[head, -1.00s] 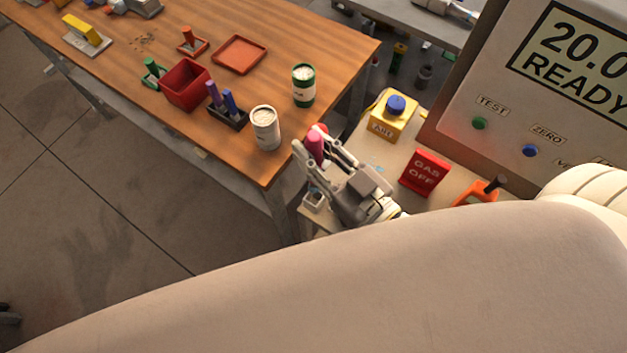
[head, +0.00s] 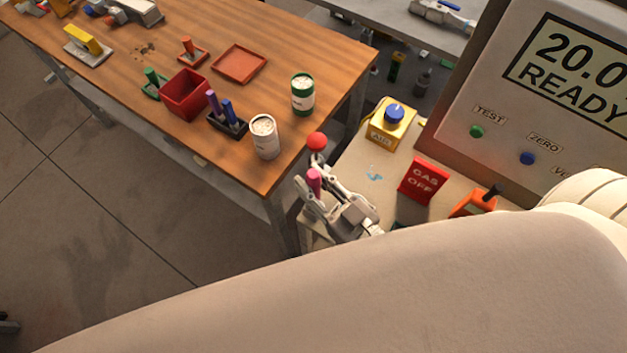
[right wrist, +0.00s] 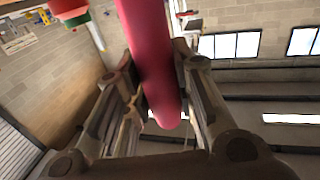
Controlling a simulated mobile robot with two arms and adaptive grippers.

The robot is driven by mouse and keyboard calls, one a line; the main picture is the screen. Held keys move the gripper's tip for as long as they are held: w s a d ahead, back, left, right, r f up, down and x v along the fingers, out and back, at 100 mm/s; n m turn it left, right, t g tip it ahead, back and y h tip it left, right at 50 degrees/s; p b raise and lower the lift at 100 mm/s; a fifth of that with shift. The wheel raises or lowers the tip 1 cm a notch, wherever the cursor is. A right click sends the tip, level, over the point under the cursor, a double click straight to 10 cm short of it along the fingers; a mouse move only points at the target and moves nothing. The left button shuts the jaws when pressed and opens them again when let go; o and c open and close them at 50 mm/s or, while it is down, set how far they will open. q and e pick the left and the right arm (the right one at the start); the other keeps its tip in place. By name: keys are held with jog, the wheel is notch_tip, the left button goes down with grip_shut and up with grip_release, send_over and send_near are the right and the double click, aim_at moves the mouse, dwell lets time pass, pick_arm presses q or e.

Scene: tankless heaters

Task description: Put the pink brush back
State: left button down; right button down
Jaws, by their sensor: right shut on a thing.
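The pink brush (head: 314,181) is between the fingers of my right gripper (head: 313,174), which is shut on it, near the front left corner of the pale bench. In the right wrist view the pink brush (right wrist: 153,55) shows as a long rounded handle between the fingers; its other end runs out of the picture. A black holder (head: 233,130) on the wooden table carries a purple brush (head: 213,102) and a blue brush (head: 229,111). My left gripper is not in view.
A white can (head: 265,138) and a green can (head: 302,95) stand near the holder, with a red bin (head: 184,95) behind it. A red ball (head: 316,141) is just beyond my gripper. A yellow AIR box (head: 391,125) and red GAS OFF sign (head: 423,181) stand right.

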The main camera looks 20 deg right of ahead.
jog(key=shift+f, duration=0.15)
jog(key=c, duration=1.2)
grip_release()
pick_arm(q)
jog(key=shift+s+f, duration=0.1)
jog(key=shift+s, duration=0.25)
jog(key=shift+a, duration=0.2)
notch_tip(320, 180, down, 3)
jog(key=b, duration=0.3)
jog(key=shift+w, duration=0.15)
pick_arm(e)
jog(key=v, duration=1.2)
